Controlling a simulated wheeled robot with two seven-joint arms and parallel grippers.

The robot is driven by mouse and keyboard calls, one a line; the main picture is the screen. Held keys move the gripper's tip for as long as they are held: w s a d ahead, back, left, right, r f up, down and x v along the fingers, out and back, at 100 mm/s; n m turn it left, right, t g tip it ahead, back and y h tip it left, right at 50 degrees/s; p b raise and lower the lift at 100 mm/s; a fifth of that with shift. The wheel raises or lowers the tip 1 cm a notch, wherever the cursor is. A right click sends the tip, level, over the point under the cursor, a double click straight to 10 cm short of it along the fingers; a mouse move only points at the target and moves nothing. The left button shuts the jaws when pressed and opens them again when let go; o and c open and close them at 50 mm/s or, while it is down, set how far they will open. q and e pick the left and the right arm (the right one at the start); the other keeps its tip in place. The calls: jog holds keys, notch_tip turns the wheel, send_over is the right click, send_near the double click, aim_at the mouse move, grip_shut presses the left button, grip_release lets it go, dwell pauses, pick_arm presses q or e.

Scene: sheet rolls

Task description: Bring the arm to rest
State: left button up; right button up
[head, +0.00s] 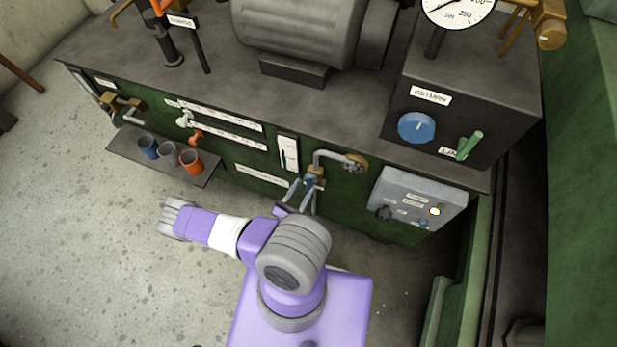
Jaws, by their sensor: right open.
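My right arm, purple and grey, stands at the bottom middle of the head view. My right gripper (302,196) shows as grey fingers just beyond the arm's large grey joint. The fingers are open, and nothing shows between them that they grip. They point up the picture at a tap with a brass body and grey pipe (331,155) on the green machine front. They overlap the tap's lower end in the picture; I cannot tell whether they touch it. The gripper's base is hidden behind the arm. My left gripper is not in view.
A dark shelf (128,150) on the left bears a blue cup (148,147), a grey cup (167,151) and an orange cup (191,162). A grey control box (408,205) sticks out right of the tap. The speckled floor (100,250) at the left is clear.

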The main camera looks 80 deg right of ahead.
jog(key=shift+v, duration=0.85)
jog(key=w+a+f+m+t+y+p, duration=0.2)
jog(key=w+f+m+t+y+p, duration=0.15)
jog(key=w+f+m+y, duration=0.45)
jog(key=w+a+f+m+t+y+p, duration=0.15)
jog(key=w+a+m+t+y, duration=0.25)
jog(key=w+a+y, duration=0.4)
jog(key=w+a+r+m+y+p, duration=0.1)
jog(key=a+r+y, duration=0.3)
jog(key=a, duration=0.6)
jog(key=w+a+r+m+t+y+p, duration=0.1)
jog(key=a+r+m+y+p, duration=0.2)
jog(key=a+r+y, duration=0.2)
jog(key=a+r, duration=0.3)
jog(key=a, duration=0.2)
jog(key=shift+w+a+r+m, duration=0.15)
jog(key=shift+a+r+m, duration=0.15)
jog(key=shift+r, duration=0.05)
